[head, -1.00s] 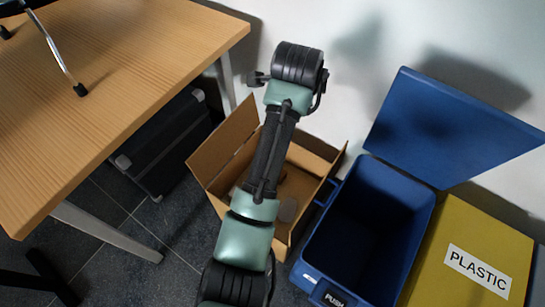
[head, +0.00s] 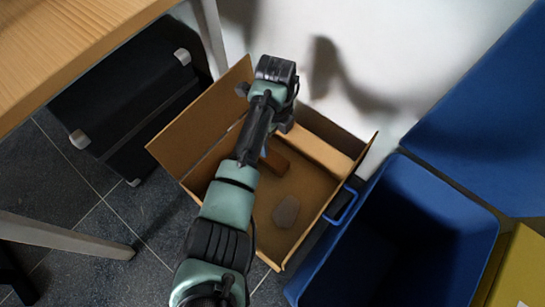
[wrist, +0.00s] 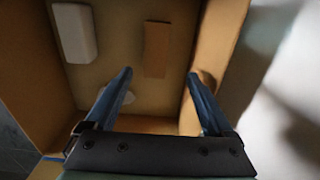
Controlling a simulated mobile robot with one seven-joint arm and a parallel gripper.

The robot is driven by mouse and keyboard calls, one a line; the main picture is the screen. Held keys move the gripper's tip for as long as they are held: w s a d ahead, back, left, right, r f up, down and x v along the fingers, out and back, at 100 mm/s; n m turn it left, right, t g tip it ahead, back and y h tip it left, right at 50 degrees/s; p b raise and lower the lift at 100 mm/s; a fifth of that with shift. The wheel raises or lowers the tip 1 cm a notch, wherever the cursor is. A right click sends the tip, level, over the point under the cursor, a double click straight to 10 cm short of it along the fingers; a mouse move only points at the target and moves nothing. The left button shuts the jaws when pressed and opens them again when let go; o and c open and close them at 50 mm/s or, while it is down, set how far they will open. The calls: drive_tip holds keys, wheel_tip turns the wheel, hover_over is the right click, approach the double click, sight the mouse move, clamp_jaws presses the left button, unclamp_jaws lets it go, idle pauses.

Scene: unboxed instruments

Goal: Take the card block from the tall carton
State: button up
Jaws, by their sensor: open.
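The tall carton (head: 213,175) stands open on the floor, flaps spread. A brown block (head: 275,164), which looks like the card block, lies inside, partly hidden by my arm in the head view. In the wrist view the brown block (wrist: 157,49) lies flat on the carton's bottom, beyond my fingertips and between their lines. My gripper (wrist: 161,75) is open and empty, pointing into the carton, its right finger near the carton's wall. I see no contact with the block.
A grey rounded piece (head: 286,211) lies in the carton. The wrist view shows a white block (wrist: 75,32) left of the brown one. A blue bin (head: 400,235) stands close on the right, the wall behind. A table (head: 75,45) and black case (head: 125,100) are left.

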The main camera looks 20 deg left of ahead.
sight(273, 158)
wheel_tip(273, 158, down, 6)
drive_tip(key=b, duration=0.3)
drive_tip(key=shift+s+r, duration=0.1)
drive_tip(key=shift+r, duration=0.05)
drive_tip(key=f+b, duration=0.5)
drive_tip(key=shift+s, duration=0.3)
drive_tip(key=shift+r, duration=0.1)
clamp_jaws()
drive_tip(key=shift+r, duration=0.1)
